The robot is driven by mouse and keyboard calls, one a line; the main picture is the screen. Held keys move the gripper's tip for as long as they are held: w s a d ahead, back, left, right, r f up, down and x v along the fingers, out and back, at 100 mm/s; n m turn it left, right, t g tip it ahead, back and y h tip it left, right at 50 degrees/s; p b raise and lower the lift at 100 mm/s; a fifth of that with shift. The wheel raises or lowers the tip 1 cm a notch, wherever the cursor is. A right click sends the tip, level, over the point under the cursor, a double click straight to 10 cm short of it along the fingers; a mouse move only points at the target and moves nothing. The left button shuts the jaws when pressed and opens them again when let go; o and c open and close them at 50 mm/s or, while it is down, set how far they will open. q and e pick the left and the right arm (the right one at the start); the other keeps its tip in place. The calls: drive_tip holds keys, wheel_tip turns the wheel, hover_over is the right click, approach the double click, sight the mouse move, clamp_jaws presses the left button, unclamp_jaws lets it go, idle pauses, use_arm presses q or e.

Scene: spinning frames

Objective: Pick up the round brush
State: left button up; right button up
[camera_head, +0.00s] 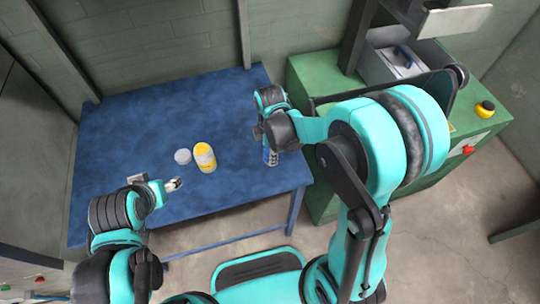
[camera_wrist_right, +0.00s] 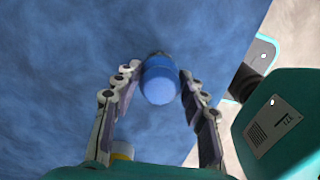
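What looks like the round brush is a blue cylinder (camera_wrist_right: 160,82) standing between the fingers of my right gripper (camera_wrist_right: 160,76) in the right wrist view. A dark part shows at its far end. The fingers are on both sides of it with a narrow gap, so the gripper looks open around it. In the head view the blue-and-grey object (camera_head: 270,157) shows at the blue table's right side, partly covered by my right gripper (camera_head: 268,140). My left gripper (camera_head: 157,183) is over the table's front left, fingers apart and empty.
A yellow-and-white jar (camera_head: 205,158) and a round grey-white piece (camera_head: 183,156) are on the blue table (camera_head: 150,110), between my grippers. The table's back and left are clear.

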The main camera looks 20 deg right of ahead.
drive_tip(key=c, duration=0.5)
drive_tip(key=shift+o, duration=0.2)
drive_tip(key=shift+r, duration=0.15)
drive_tip(key=shift+r, duration=0.25)
wheel_tip(320, 180, up, 4)
drive_tip(key=p, duration=0.2)
drive_tip(key=shift+p, duration=0.3)
drive_tip(key=s+d+r+p, duration=0.3)
drive_tip(key=s+d+r, duration=0.2)
drive_tip(key=d, duration=0.5)
drive_tip(key=shift+s+r, duration=0.35)
drive_tip(key=shift+r, duration=0.25)
drive_tip(key=shift+d, duration=0.1)
